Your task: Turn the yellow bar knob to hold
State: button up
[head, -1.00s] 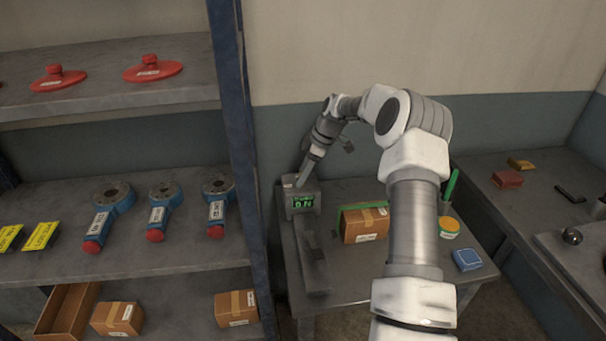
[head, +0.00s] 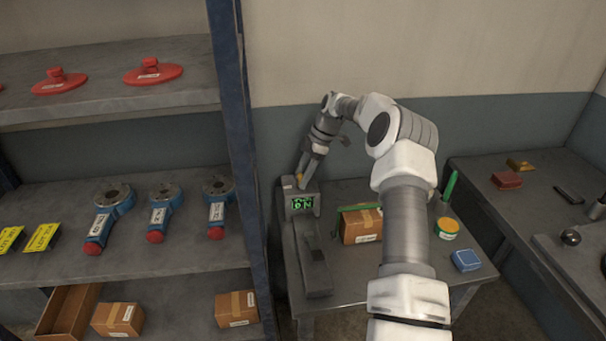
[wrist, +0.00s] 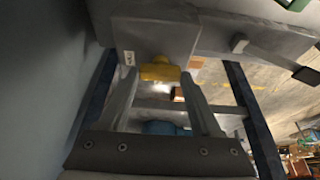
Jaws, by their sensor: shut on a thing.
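The yellow bar knob (wrist: 160,72) is on the face of a grey box-shaped device (wrist: 165,35) in the wrist view. In the head view my gripper (head: 304,168) reaches down to the device's top from behind. The knob's markings are not readable.
On the same table are a cardboard box (head: 362,226), a round tub with an orange lid (head: 446,228), a blue block (head: 466,260) and a green marker-like stick (head: 450,185). A shelf post (head: 237,130) stands close to the left of the device.

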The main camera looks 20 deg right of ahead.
jog(key=o, duration=1.4)
jog(key=p+v, duration=0.1)
jog(key=v, duration=1.6)
jog(key=shift+r+p, duration=0.25)
jog(key=shift+p, duration=0.15)
jog(key=shift+a+r, duration=0.1)
